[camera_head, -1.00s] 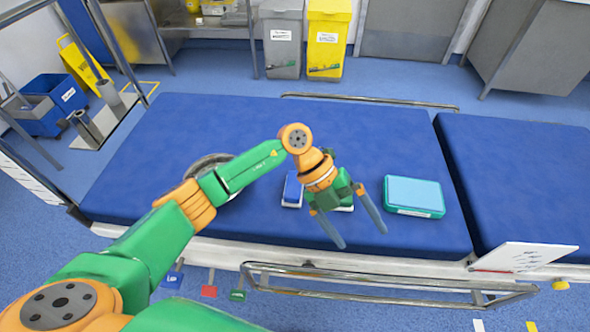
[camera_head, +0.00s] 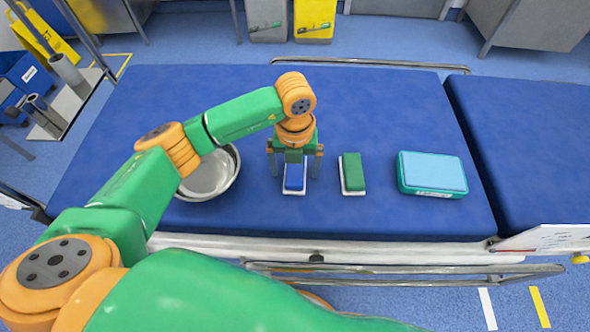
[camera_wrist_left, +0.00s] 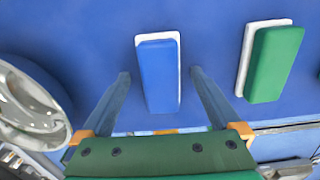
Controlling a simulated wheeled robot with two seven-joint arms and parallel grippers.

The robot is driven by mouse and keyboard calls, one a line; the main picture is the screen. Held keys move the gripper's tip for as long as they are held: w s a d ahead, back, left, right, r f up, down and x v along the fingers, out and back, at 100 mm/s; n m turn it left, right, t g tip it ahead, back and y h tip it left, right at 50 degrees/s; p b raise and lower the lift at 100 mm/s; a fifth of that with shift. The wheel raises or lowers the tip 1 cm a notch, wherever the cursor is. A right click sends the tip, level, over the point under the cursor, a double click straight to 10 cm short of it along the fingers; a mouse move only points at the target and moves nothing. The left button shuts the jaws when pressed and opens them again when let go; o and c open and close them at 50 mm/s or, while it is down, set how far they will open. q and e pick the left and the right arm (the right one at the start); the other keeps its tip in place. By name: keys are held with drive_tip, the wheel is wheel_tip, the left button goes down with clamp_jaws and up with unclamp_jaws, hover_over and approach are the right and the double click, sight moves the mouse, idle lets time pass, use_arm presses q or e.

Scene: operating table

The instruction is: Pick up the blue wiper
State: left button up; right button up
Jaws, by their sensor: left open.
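The blue wiper (camera_head: 295,178), a blue block on a white base, lies on the blue operating table (camera_head: 400,120). It also shows in the left wrist view (camera_wrist_left: 159,75), lying lengthwise between the two fingers. My left gripper (camera_head: 296,172) is open above the wiper, with one finger on each side of it. In the left wrist view the fingertips (camera_wrist_left: 160,74) stand apart from the wiper's sides, with blue table showing between. The far end of the wiper is partly hidden by the gripper in the head view. My right gripper is not in view.
A green wiper (camera_head: 353,173) on a white base lies just right of the blue one. A round metal bowl (camera_head: 211,177) is close on the left, under my arm. A teal box (camera_head: 431,174) lies further right. A metal rail runs along the table's front.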

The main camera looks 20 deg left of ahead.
sight(295, 167)
use_arm(q)
drive_tip(key=shift+c, duration=1.3)
drive_tip(key=c, duration=1.2)
drive_tip(key=shift+r, duration=0.25)
wheel_tip(295, 167, up, 3)
drive_tip(key=shift+p, duration=0.35)
drive_tip(key=s+d+r+p, duration=0.2)
drive_tip(key=s+d+r, duration=0.5)
drive_tip(key=s, duration=0.5)
wheel_tip(295, 167, up, 2)
drive_tip(key=shift+r, duration=0.25)
drive_tip(key=shift+s, duration=0.1)
